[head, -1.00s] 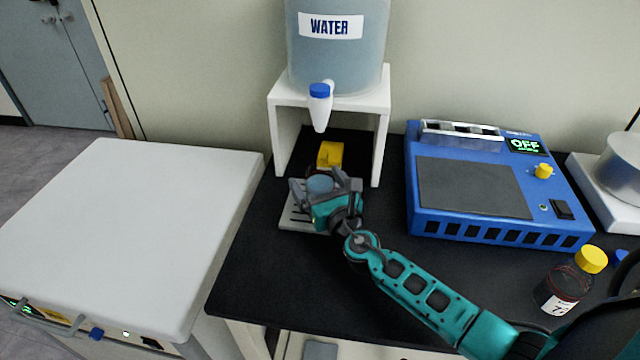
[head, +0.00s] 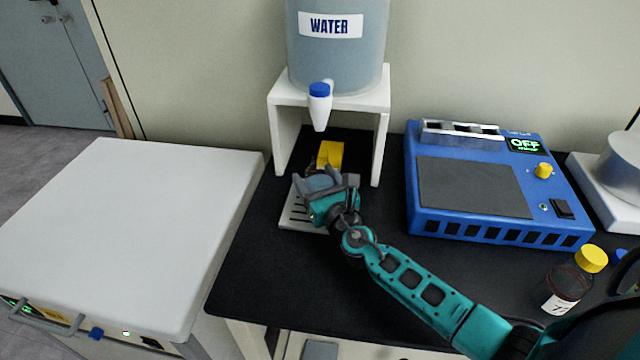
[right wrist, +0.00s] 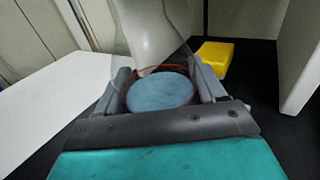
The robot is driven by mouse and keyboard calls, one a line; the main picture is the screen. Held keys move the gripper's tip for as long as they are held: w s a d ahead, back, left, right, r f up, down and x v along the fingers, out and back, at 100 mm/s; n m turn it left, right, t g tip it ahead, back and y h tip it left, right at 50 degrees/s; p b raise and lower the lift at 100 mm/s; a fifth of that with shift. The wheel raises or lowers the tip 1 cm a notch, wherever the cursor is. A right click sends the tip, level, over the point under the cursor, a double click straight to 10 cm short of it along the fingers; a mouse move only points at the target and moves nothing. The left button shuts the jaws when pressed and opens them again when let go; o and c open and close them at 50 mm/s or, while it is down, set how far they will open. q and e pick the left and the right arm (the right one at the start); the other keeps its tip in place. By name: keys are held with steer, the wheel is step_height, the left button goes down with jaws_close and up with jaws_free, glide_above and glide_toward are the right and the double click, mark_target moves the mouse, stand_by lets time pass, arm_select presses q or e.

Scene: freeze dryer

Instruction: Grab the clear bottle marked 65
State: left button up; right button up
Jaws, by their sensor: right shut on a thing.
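My right gripper (head: 326,187) is in front of the white stand, over the drip tray under the tap. It is shut on a clear bottle (head: 318,183) with a blue-grey round top or content. In the right wrist view the bottle (right wrist: 160,92) sits between the two fingers, with a thin red line at its rim. Any number on it is hidden. The white spout (right wrist: 150,40) hangs just above it in that view. My left gripper is not in view.
The water tank (head: 336,50) with its blue-capped tap (head: 319,100) stands on a white stand (head: 372,105). A yellow block (head: 330,154) lies under it. A blue device (head: 490,190) reading OFF and a yellow-capped bottle (head: 565,290) are to the right. A white cabinet (head: 130,220) is left.

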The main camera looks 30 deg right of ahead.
steer(key=shift+c, duration=0.6)
steer(key=shift+r, duration=0.2)
